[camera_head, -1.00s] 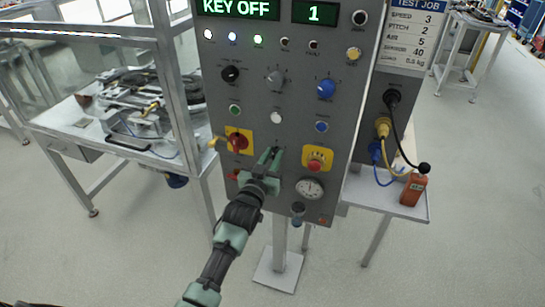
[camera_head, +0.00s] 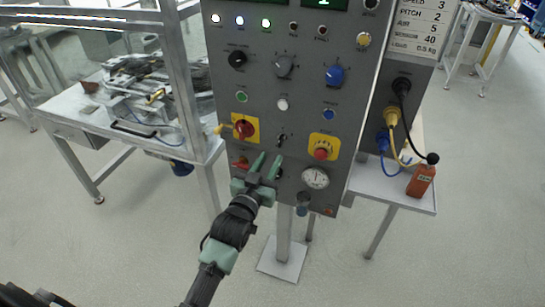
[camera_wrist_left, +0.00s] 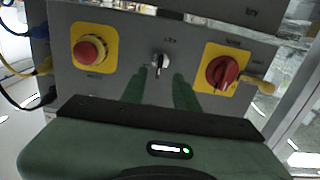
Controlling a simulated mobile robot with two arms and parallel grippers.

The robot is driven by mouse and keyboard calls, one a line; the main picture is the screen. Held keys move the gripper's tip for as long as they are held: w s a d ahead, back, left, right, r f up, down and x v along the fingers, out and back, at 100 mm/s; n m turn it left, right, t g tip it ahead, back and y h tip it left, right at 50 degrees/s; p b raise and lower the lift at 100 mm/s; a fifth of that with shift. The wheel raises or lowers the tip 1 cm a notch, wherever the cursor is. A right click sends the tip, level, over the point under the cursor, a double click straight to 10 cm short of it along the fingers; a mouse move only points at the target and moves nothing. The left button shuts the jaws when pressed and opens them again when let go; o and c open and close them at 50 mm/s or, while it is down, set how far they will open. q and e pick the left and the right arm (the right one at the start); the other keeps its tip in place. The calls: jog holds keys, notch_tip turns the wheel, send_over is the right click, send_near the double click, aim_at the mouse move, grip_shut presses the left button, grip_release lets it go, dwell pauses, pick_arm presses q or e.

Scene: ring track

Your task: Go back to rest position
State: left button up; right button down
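My left gripper (camera_head: 268,160) is in front of the lower part of the grey control panel (camera_head: 262,100). Its two green fingers are apart, with nothing between them that I can see. Just above the fingertips in the head view is a small key switch (camera_head: 282,138). In the left wrist view the key switch (camera_wrist_left: 160,65) shows ahead, between the lines of the two fingers (camera_wrist_left: 160,85), and its key stands upright. My right gripper is not in view.
A red rotary switch (camera_head: 243,129) and a red push button (camera_head: 321,150) on yellow plates flank the key switch. A gauge (camera_head: 315,178) sits below. A side shelf (camera_head: 395,193) holds an orange device (camera_head: 421,180). A workbench (camera_head: 75,117) stands left. The floor in front is clear.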

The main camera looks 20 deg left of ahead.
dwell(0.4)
pick_arm(q)
jog(key=s+f+g, duration=0.3)
jog(key=s+f, duration=0.2)
jog(key=f, duration=0.7)
jog(key=s+d+f+m+g, duration=0.1)
jog(key=s+f+g, duration=0.3)
jog(key=f, duration=0.8)
jog(key=s+f+g, duration=0.1)
jog(key=s+f, duration=0.6)
jog(key=f, duration=0.5)
jog(key=s+a+f+g, duration=0.1)
jog(key=s+f+g, duration=0.2)
jog(key=s, duration=0.9)
jog(key=s+a+f+g, duration=0.2)
jog(key=s+f+g, duration=0.1)
jog(key=s+f, duration=0.7)
jog(key=s+a+f+m+g, duration=0.1)
jog(key=s+f+g, duration=0.2)
jog(key=s, duration=1.1)
notch_tip(320, 180, down, 3)
jog(key=shift+s+a+f+y, duration=0.2)
jog(key=shift+s+y, duration=0.1)
jog(key=shift+s, duration=0.1)
